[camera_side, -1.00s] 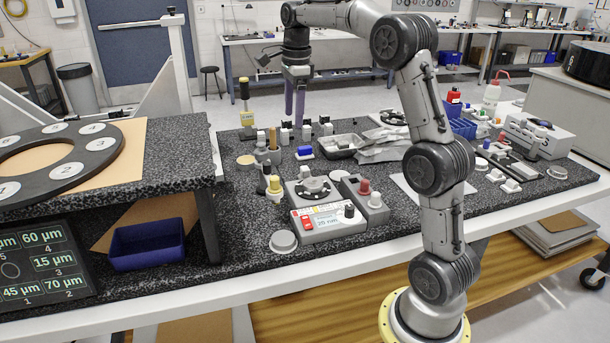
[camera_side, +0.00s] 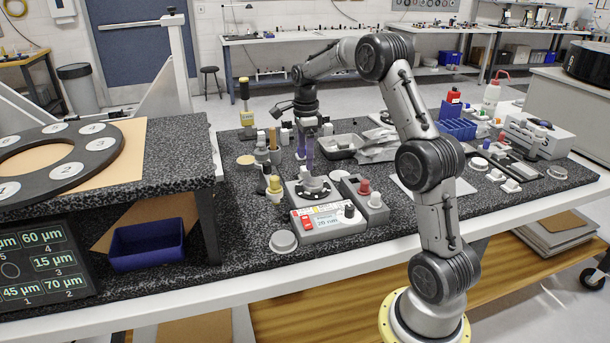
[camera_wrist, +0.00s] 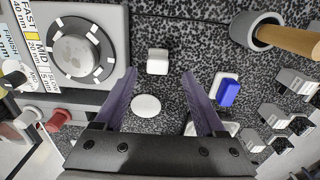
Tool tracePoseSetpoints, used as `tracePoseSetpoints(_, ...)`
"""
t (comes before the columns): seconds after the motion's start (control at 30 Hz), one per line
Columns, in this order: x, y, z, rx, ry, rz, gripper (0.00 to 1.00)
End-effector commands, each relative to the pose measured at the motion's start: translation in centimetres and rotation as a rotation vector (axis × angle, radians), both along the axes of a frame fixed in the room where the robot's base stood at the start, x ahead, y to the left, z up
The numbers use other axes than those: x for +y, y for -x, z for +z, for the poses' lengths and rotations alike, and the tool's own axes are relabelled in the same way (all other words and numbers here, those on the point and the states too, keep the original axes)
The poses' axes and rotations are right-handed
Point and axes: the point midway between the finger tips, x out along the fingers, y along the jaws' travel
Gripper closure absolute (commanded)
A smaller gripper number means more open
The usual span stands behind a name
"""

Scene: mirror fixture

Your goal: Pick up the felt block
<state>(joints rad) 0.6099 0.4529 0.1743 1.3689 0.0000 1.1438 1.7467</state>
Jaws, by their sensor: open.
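My gripper (camera_side: 305,154) is open, its two purple fingers pointing down over the bench beside the grey dial unit (camera_side: 330,220). In the wrist view the gripper (camera_wrist: 160,74) has nothing between its fingers. A blue block on a white base (camera_wrist: 228,91), which looks like the felt block, lies just right of the right finger. In the side view the fingers mostly cover that spot. A small white block (camera_wrist: 158,61) lies beyond the fingertips, and a flat white disc (camera_wrist: 146,106) shows between the fingers. I cannot tell for certain which piece is felt.
The dial unit (camera_wrist: 78,52) is close left of the fingers. A grey cup with a wooden handle (camera_wrist: 262,30) stands at upper right. Several grey-white blocks (camera_wrist: 296,80) are at right. A metal tray (camera_side: 342,143) and blue rack (camera_side: 458,128) lie farther right in the side view.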

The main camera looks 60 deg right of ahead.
Motion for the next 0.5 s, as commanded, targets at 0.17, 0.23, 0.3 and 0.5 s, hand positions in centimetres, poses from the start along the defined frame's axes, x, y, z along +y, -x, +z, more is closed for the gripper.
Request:
tracePoseSetpoints(0.17,0.5,0.2,-2.7,0.005,-0.004,0.001,0.28)
tracePoseSetpoints(0.23,0.5,0.1,-3.6,0.004,-0.003,0.0,0.28)
tracePoseSetpoints(0.3,0.5,0.1,-4.2,0.004,-0.002,0.0,0.28)
tracePoseSetpoints(0.5,0.4,0.1,-4.7,0.001,-0.001,0.0,0.28)
